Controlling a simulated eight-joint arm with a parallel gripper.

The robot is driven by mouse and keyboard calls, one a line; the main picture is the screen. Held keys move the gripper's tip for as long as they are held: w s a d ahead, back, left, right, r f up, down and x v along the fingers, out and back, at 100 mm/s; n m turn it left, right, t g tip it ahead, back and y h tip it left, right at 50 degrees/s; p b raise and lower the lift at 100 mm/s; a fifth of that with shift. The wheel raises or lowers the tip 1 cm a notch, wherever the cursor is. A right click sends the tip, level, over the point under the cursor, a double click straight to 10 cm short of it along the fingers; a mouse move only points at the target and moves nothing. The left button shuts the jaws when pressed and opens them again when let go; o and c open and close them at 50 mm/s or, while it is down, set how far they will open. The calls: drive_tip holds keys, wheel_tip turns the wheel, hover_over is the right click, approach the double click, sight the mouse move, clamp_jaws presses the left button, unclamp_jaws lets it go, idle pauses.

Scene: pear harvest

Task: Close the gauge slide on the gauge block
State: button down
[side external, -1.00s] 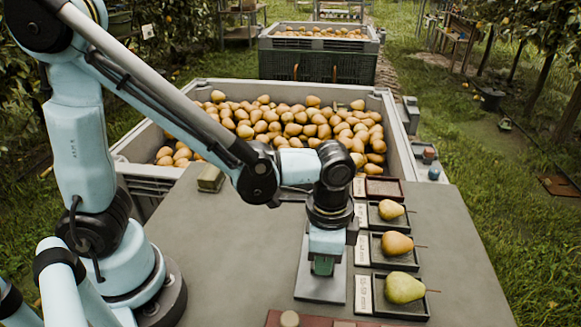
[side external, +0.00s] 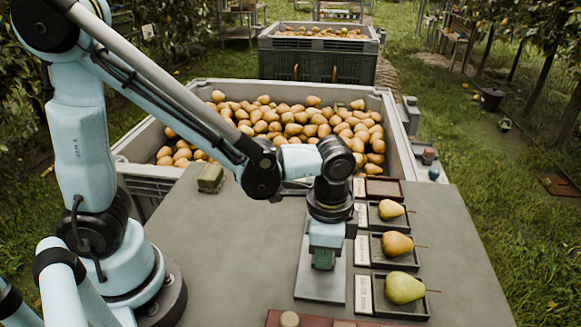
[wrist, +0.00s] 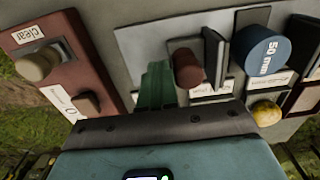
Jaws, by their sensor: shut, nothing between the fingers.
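My gripper (side external: 323,261) is shut and empty, pointing down over a grey plate (side external: 320,291) on the table. In the wrist view its green fingers (wrist: 155,86) are beside a reddish-brown round knob (wrist: 187,68); whether they touch it I cannot tell. Right of the knob stands a dark upright plate (wrist: 215,56), then a blue cylinder (wrist: 262,50) marked 50 mm. These appear to be parts of the gauge block and its slide, but which part slides is unclear. My gripper hides much of this area in both views.
Dark trays with a green pear (side external: 404,288), a brown pear (side external: 397,244) and a yellowish pear (side external: 391,209) line the right. A red-brown box (wrist: 72,65) with a knob and "clear" label is left in the wrist view. A pear-filled bin (side external: 207,88) stands behind.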

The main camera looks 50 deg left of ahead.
drive_tip(key=shift+w+a, duration=0.75)
drive_tip(key=shift+w, duration=0.05)
idle(0.4)
drive_tip(key=shift+s, duration=0.1)
idle(0.8)
drive_tip(key=shift+s+d, duration=0.2)
drive_tip(key=shift+d, duration=0.1)
wheel_tip(320, 180, up, 8)
idle(1.1)
drive_tip(key=s+a+r+n+t, duration=0.1)
drive_tip(key=a+n+t, duration=0.6)
drive_tip(key=a, duration=0.6)
drive_tip(key=shift+r+n, duration=0.35)
drive_tip(key=shift+n, duration=0.65)
